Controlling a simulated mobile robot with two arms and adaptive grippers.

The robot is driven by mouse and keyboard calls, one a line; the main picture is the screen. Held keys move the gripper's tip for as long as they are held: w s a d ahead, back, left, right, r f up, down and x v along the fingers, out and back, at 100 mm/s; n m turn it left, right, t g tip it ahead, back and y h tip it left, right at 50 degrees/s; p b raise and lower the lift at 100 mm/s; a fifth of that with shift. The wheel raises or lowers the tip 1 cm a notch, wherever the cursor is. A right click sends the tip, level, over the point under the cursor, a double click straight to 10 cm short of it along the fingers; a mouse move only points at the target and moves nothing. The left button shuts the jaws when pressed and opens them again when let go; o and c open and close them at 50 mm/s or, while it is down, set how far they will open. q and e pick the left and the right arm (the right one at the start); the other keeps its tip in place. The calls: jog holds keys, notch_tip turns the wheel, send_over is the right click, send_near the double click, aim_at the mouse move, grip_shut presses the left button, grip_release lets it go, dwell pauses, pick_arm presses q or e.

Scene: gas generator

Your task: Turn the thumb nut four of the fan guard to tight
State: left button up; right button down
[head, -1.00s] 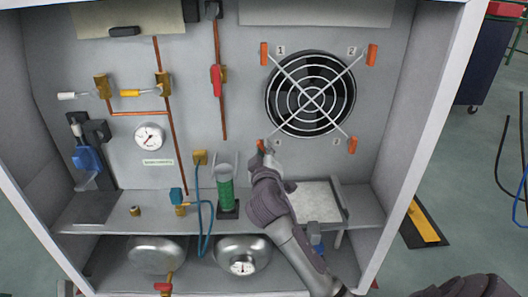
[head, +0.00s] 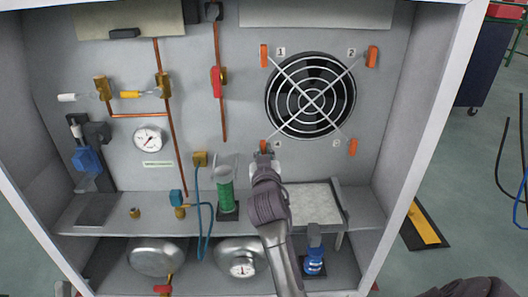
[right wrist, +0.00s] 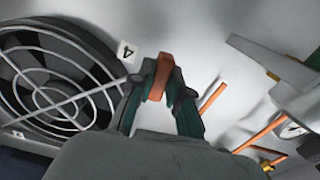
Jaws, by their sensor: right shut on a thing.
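The fan guard (head: 311,96) is a round wire grille on the back panel, with an orange thumb nut at each of its corners. Thumb nut four (head: 263,146) is at the lower left, beside the label 4. My right gripper (head: 264,155) reaches up to it from below. In the right wrist view, thumb nut four (right wrist: 161,75) sits between the teal fingertips of the right gripper (right wrist: 160,82), which is shut on it. The label 4 (right wrist: 125,51) and the grille (right wrist: 45,90) show left of the fingers.
Left of the fan are copper pipes, a red-handled valve (head: 217,80) and a pressure gauge (head: 150,138). Below, a green cylinder (head: 226,192) and a light tray (head: 314,203) stand near my right arm. A blue bottle (head: 314,262) is on the lower shelf.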

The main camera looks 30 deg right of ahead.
aim_at(263, 112)
dwell(0.4)
jog(key=c, duration=1.1)
grip_release()
notch_tip(263, 112, up, 10)
